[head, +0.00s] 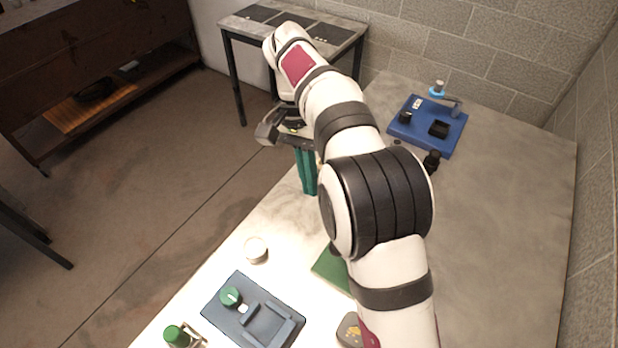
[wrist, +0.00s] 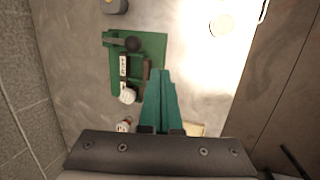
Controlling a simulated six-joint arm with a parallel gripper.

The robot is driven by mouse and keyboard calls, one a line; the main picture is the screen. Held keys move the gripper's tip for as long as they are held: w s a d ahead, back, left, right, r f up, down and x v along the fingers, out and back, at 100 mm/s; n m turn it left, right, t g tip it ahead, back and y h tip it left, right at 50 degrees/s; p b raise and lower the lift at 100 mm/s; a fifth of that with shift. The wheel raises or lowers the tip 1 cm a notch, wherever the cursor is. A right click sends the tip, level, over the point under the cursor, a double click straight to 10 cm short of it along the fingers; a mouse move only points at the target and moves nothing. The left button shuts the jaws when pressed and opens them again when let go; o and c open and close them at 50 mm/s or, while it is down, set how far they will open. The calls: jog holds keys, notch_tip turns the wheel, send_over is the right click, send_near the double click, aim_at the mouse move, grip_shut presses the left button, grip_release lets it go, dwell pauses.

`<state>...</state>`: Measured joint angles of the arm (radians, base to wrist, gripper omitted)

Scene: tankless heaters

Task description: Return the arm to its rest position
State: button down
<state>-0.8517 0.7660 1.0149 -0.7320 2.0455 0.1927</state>
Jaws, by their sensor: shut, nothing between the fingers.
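My arm reaches from the bottom right of the head view up over the table. My gripper (head: 309,190) hangs beside the arm with its long teal fingers pointing down, above the table's left edge. In the wrist view the teal fingers of my gripper (wrist: 162,74) lie close together, shut, with nothing seen between them. In that view they show beside a green board (wrist: 155,44) that carries a dark round knob and a white part. In the head view my arm hides most of the green board (head: 330,268).
The pale table (head: 500,230) is clear on the right. A blue board (head: 420,137) with fittings lies at the back. A grey-blue panel (head: 270,325) with a green knob (head: 229,297) and a white disc (head: 256,250) lie at the front left. Brick walls stand behind and right.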

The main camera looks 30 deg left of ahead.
jog(key=s+d+r+m+y, duration=0.2)
jog(key=s+d+r, duration=0.1)
jog(key=d, duration=0.8)
jog(key=s+d+r+m+y, duration=0.1)
jog(key=s+d+r, duration=0.2)
jog(key=d, duration=0.9)
jog(key=s+d+f+m+t+y, duration=0.1)
jog(key=s+d+f, duration=0.1)
jog(key=s, duration=0.3)
jog(key=s+d+f+m, duration=0.1)
jog(key=s+d+f, duration=0.2)
jog(key=s, duration=0.3)
jog(key=shift+d+f+t+y, duration=0.2)
jog(key=shift+d+t+y, duration=0.2)
jog(key=shift+d, duration=0.2)
